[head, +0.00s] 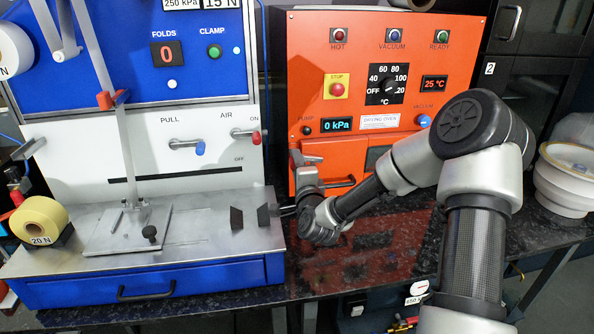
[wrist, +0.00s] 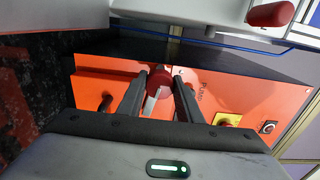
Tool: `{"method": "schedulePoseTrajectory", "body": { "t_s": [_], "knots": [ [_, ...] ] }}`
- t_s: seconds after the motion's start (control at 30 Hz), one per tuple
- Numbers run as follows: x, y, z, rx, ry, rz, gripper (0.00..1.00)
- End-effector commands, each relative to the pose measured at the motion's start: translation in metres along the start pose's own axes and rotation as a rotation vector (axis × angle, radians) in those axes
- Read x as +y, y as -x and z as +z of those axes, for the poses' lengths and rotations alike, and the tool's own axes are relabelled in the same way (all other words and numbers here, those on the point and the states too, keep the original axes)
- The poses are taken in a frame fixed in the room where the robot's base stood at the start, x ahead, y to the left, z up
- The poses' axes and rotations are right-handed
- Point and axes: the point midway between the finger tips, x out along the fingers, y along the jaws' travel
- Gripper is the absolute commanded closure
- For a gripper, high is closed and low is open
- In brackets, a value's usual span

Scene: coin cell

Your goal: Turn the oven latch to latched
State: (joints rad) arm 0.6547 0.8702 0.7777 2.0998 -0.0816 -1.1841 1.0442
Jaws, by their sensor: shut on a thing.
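The orange drying oven (head: 310,75) stands at the back centre, its door low on the front. The oven latch shows in the wrist view as a red knob (wrist: 159,84) with a pale grey lever at the oven face. My gripper (wrist: 162,78) has one dark finger on each side of the red knob and is shut on it. In the head view my gripper is at the left edge of the oven door, and my own wrist hides most of it and the latch. The exact angle of the latch lever is hard to tell.
The blue and white machine (head: 80,160) with its steel plate stands close on the left. A red air lever (wrist: 270,14) shows near my gripper in the wrist view. A dark door handle (wrist: 104,104) sits beside the latch. A white round vessel (head: 565,190) stands at right.

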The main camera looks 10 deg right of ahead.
Motion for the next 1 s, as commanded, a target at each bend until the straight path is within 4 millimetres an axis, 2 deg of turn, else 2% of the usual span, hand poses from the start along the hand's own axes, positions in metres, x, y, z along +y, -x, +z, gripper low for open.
{"method": "schedulePoseTrajectory", "body": {
  "t_s": [0.4,0.97,1.0],
  "knots": [
    [0.0019,0.0003,-0.0011,0.002,0.195,0.002,1.0],
    [0.0011,0.0003,-0.0012,0.002,0.225,0.002,1.0],
    [0.0011,0.0003,-0.0012,0.002,0.225,0.002,0.65]
  ]
}}
